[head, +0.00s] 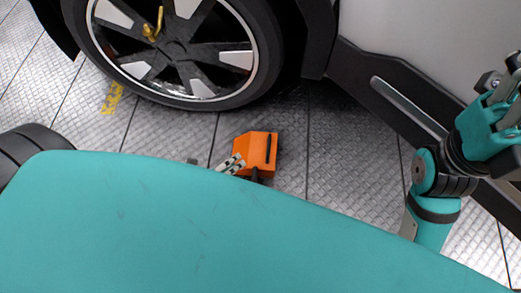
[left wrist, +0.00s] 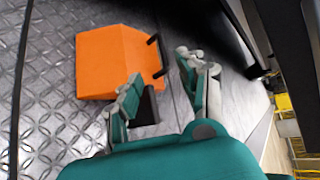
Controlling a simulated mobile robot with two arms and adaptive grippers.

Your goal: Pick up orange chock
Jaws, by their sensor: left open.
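The orange chock (head: 257,150) lies on the metal floor in front of the car wheel, with a dark slot or bar on its top. My left gripper (head: 232,163) shows only as pale fingertips at the chock's lower left edge; my teal body hides the rest. In the left wrist view the chock (left wrist: 112,62) is at upper left, with a black handle (left wrist: 156,55) on its right side. The left gripper (left wrist: 161,84) is open there, one finger overlapping the chock's edge, the other to the right. Contact cannot be told.
The car wheel (head: 175,48) stands just behind the chock, and the car's sill (head: 385,75) runs along the right. My right arm (head: 435,215) is at the right edge; its finger state is unclear. Bare floor (head: 340,150) lies right of the chock.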

